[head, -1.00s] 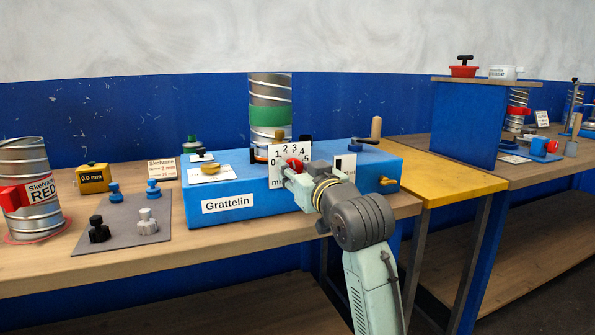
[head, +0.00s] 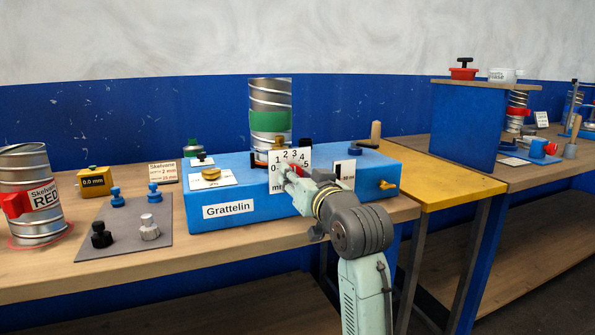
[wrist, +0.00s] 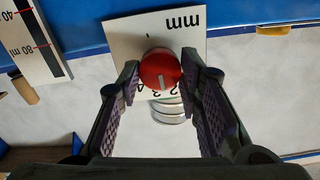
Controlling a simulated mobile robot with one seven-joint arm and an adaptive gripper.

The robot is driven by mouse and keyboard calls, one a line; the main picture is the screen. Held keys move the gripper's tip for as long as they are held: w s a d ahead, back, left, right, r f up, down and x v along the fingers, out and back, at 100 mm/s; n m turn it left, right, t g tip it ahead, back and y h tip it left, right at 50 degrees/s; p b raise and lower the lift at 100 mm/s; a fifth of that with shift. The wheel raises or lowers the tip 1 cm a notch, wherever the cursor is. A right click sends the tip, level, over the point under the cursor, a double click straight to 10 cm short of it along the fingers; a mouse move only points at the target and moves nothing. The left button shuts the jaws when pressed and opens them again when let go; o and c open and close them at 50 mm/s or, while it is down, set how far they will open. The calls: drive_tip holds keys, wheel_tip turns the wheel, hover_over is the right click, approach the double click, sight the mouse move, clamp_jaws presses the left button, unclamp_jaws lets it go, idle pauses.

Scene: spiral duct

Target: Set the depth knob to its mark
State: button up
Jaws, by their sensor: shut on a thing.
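The depth knob (wrist: 160,69) is round and red with a white line on its face. It sits on a white dial plate (head: 276,187) marked 0 to 5 and "mm", on the front of the blue Grattelin machine (head: 245,187). The wrist view shows the dial upside down, and the knob's line points toward the 2 and 3 side. The exact reading is hard to tell. My gripper (wrist: 162,88) is shut on the knob, one finger on each side. In the head view my gripper (head: 290,173) hides most of the knob and part of the dial.
A small card (head: 163,172) reads "Skelvane" with "2 mm" and "25 mm" lines. A grey mat (head: 125,226) with several small knobs lies left of the machine. A ribbed metal duct (head: 270,95) stands behind the dial. A yellow lever (head: 386,186) sticks out at right.

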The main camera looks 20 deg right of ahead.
drive_tip(key=shift+m+p, duration=1.15)
drive_tip(key=shift+m, duration=0.45)
drive_tip(key=o, duration=1.2)
drive_tip(key=shift+c, duration=0.2)
drive_tip(key=s, duration=1.2)
drive_tip(key=shift+d, duration=0.25)
